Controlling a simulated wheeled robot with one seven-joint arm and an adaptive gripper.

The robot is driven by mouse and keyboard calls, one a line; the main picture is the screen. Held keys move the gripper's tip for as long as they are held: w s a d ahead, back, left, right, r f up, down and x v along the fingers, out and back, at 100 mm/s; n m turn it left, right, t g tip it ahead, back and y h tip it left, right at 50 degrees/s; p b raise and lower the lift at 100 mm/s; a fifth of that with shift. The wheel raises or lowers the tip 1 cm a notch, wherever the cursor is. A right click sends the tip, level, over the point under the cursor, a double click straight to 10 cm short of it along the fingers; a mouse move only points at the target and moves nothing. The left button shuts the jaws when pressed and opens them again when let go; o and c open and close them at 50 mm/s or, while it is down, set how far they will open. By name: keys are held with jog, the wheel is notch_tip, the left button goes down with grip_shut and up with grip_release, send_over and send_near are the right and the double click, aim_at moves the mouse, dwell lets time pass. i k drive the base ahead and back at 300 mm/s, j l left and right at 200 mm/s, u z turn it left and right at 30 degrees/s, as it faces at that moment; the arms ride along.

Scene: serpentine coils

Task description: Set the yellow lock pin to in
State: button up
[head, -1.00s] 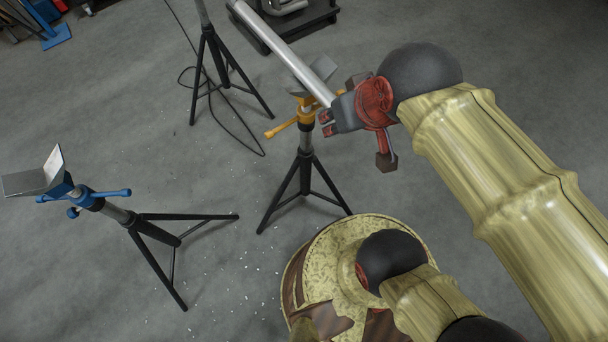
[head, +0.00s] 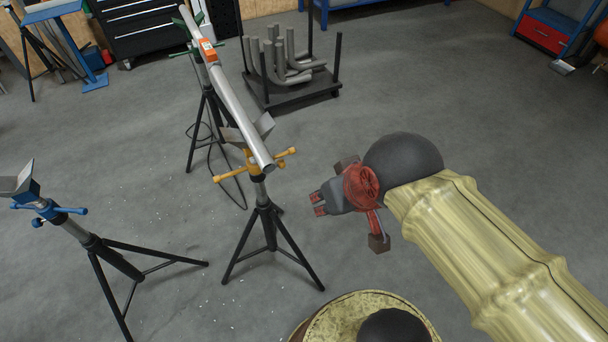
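The yellow-collared stand (head: 266,212) is a black tripod with a V-shaped head. Yellow handles stick out of its collar: one to the left (head: 232,173) and one to the right (head: 284,155). I cannot tell which is the lock pin, nor whether it is in or out. A long grey pipe (head: 236,112) lies across the head. My gripper (head: 319,204) is to the right of the stand and, in the picture, a little below the collar, apart from it. Its red-tipped fingers point left and look empty. Their gap is too small to judge.
A blue-collared tripod stand (head: 52,215) is at the left. Another tripod (head: 207,120) stands behind, under the pipe's far part, which carries an orange device (head: 208,49). A dark cart (head: 290,92) holds bent pipes. A cable lies on the floor. Open floor is at the right.

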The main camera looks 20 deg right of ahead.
aim_at(280, 162)
jog(key=k+l+u, duration=0.1)
jog(key=l+u, duration=0.15)
jog(key=l, duration=0.15)
jog(key=k+l+u, duration=0.1)
jog(key=l+u, duration=0.15)
jog(key=l, duration=0.2)
jog(key=k+l+u, duration=0.15)
jog(key=l+u, duration=0.15)
jog(key=k+l+u, duration=0.1)
jog(key=l, duration=0.25)
jog(key=k+l+u, duration=0.15)
jog(key=l, duration=0.2)
jog(key=l+u, duration=0.1)
jog(key=l, duration=0.25)
jog(key=k, duration=0.05)
